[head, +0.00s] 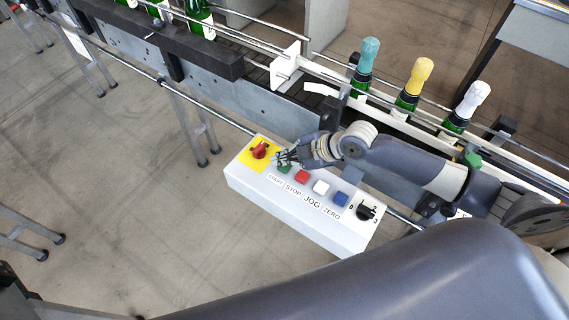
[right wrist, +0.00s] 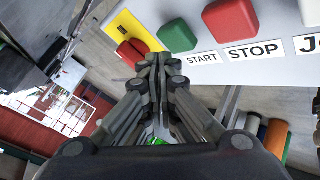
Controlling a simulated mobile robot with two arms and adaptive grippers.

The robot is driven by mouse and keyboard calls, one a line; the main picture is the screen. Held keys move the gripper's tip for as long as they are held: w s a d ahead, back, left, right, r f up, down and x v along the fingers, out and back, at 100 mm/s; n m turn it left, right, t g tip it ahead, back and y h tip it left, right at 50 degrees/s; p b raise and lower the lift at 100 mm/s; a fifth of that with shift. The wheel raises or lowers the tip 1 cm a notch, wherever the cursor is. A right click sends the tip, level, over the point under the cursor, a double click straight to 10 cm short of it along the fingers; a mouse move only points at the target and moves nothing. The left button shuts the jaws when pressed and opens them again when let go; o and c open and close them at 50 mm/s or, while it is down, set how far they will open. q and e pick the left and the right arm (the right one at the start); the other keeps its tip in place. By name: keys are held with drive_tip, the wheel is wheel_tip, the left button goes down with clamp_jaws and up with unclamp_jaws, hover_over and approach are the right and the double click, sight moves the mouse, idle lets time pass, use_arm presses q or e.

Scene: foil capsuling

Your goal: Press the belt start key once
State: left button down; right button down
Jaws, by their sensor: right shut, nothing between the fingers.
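The white control box (head: 235,177) hangs at the front of the conveyor. Its green START key (head: 284,169) is partly covered by my right gripper (head: 278,158) in the head view. The right gripper is shut and empty, with its fingertips at or just over the key; I cannot tell whether they touch it. In the right wrist view the green key (right wrist: 177,36) shows just beyond the shut fingertips (right wrist: 162,58), above the START label (right wrist: 202,58). My left gripper is not in view.
Beside START are the red STOP key (head: 302,176), white JOG key (head: 321,187), blue ZERO key (head: 341,198) and a black selector (head: 366,212). A red knob (head: 260,150) sits on a yellow plate to the left. Foil-topped bottles (head: 411,85) stand on the conveyor behind.

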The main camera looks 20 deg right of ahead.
drive_tip(key=shift+f, duration=0.15)
drive_tip(key=shift+f+b, duration=0.3)
drive_tip(key=shift+b, duration=0.1)
